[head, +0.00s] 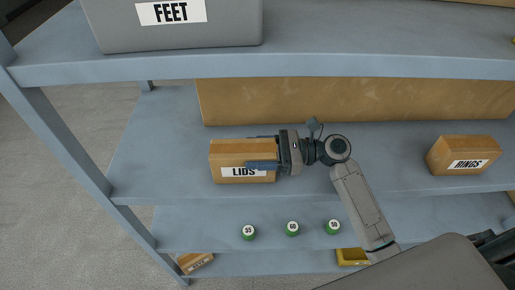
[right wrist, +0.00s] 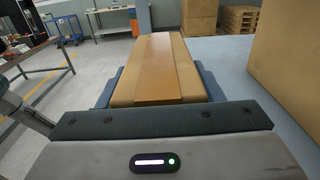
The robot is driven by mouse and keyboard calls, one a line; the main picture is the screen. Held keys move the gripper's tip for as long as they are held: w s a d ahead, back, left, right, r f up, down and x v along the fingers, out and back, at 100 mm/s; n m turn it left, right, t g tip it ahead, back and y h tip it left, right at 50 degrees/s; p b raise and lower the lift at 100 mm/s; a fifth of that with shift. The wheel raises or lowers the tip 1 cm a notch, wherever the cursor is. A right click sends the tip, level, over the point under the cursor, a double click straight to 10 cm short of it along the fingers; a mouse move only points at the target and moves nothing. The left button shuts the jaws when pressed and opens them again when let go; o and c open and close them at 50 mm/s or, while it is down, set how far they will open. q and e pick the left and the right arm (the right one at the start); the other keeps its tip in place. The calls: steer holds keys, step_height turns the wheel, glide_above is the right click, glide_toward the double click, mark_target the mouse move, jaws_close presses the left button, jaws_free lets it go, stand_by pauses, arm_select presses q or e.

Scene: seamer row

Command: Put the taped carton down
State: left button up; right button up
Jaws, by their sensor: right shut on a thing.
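The taped carton (head: 229,150) is a small brown box with a white LIDS label, on or just above the middle shelf board (head: 150,165) in the head view. I cannot tell whether it touches the board. My right gripper (head: 262,154) reaches in from the right and is shut on it, one finger across its front beside the label. In the right wrist view the carton (right wrist: 160,70) lies lengthwise between the blue fingers, with an orange-brown tape strip along its top. My left gripper is not in view.
A long brown box (head: 350,101) stands behind on the same shelf. A RINGS carton (head: 464,155) sits at the right. A grey FEET bin (head: 180,25) is on the shelf above. The shelf left of the carton is clear.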

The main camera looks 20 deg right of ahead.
steer(key=o, duration=1.3)
steer(key=shift+f, duration=0.1)
steer(key=shift+o, duration=0.2)
steer(key=shift+d, duration=0.1)
steer(key=shift+d+b, duration=0.25)
steer(key=shift+b, duration=0.05)
steer(key=b+v, duration=0.4)
steer(key=v, duration=0.5)
steer(key=shift+s+d, duration=0.2)
steer(key=shift+d, duration=0.1)
steer(key=shift+b+v, duration=0.35)
steer(key=shift+v, duration=0.5)
